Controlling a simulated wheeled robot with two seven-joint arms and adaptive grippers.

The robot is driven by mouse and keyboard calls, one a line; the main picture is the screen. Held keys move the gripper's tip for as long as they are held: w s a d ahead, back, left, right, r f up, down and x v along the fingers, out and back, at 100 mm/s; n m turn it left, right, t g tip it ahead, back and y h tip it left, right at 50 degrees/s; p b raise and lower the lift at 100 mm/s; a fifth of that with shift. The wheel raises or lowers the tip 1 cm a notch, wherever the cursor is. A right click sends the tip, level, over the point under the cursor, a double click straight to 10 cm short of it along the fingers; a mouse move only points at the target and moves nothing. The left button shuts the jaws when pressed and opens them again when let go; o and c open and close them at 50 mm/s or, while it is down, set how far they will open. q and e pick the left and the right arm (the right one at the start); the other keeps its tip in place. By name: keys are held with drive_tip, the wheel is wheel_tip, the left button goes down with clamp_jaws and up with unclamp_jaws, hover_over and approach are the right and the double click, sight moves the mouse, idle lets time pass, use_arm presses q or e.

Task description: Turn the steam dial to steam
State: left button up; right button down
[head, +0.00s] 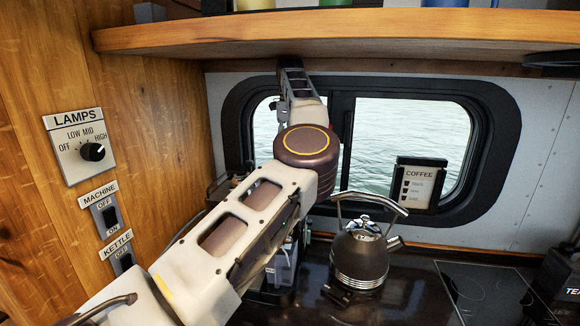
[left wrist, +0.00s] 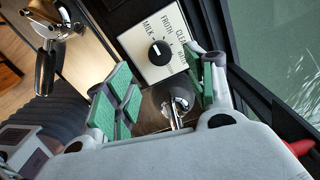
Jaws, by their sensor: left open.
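In the left wrist view a white dial panel (left wrist: 157,48) carries a round black knob (left wrist: 159,53) with a pale pointer. The labels around it include MILK, FROTH and CLEAN; the dial's exact setting is hard to read. My left gripper (left wrist: 166,88) is open, its green-padded fingers apart and empty. The panel lies just beyond the fingers, nearer the right one. A dark round part with a chrome lever (left wrist: 177,108) shows between the fingers; I cannot tell whether it is the steam dial. In the head view my arm hides most of the machine. My right gripper is out of view.
A wooden shelf (head: 330,38) hangs above the arm. A dark kettle (head: 361,258) stands on the counter right of the arm, before the window (head: 405,130). A LAMPS dial (head: 92,151) and switches (head: 110,218) are on the left wall. A chrome handled part (left wrist: 48,65) shows at the wrist view's upper left.

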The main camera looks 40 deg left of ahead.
use_arm(q)
drive_tip(key=shift+f, duration=0.2)
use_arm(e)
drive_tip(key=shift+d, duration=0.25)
use_arm(q)
drive_tip(key=shift+f, duration=0.75)
wheel_tip(320, 180, down, 5)
drive_tip(key=shift+r, duration=0.2)
drive_tip(key=shift+f, duration=0.55)
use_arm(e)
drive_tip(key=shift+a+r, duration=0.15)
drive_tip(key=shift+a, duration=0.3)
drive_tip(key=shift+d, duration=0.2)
use_arm(q)
drive_tip(key=c, duration=1)
drive_tip(key=shift+c, duration=0.2)
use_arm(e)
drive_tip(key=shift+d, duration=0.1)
